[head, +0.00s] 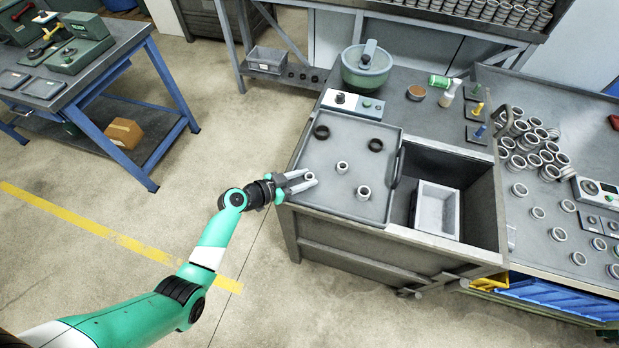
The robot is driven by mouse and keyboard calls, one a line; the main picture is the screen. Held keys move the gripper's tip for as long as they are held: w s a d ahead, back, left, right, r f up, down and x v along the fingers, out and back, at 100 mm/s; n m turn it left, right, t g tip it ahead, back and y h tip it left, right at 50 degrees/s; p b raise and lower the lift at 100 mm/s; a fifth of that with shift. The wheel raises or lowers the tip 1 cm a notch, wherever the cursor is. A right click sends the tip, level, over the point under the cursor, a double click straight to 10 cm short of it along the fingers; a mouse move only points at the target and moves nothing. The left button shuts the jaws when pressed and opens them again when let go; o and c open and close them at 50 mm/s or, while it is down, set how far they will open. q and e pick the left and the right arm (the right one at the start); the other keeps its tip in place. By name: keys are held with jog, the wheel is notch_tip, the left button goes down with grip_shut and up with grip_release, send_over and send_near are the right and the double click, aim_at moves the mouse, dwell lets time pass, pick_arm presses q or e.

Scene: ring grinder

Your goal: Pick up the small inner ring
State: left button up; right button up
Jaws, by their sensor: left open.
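Three small light-grey rings stand on the grey tray (345,206) on the workbench. One small ring (310,176) is at the tray's left edge. Another small ring (342,167) is near the middle, and a third small ring (364,192) is nearer the front. My left gripper (305,180) reaches in from the left, its open fingers at the leftmost ring. That ring appears between the fingertips; whether they touch it I cannot tell. My right gripper is not in view.
Two dark rings (321,132) (375,145) lie farther back on the tray. A control box (352,104) and green bowl (367,72) stand behind. A grey bin (438,208) sits in a recess to the right. Many metal rings (527,140) cover the right bench.

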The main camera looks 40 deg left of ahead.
pick_arm(q)
jog(key=shift+c, duration=0.3)
grip_shut()
jog(key=shift+r, duration=0.3)
jog(key=r+p, duration=0.2)
jog(key=r, duration=0.1)
jog(key=s+r+p, duration=0.1)
jog(key=r, duration=0.1)
jog(key=shift+s+d, duration=0.1)
jog(key=shift+d, duration=0.25)
jog(key=s+d+r+p, duration=0.4)
jog(key=s+d+r, duration=0.2)
jog(key=s, duration=0.4)
jog(key=shift+s+d+r+p, duration=0.3)
jog(key=shift+s+d+r, duration=0.1)
jog(key=shift+r, duration=0.3)
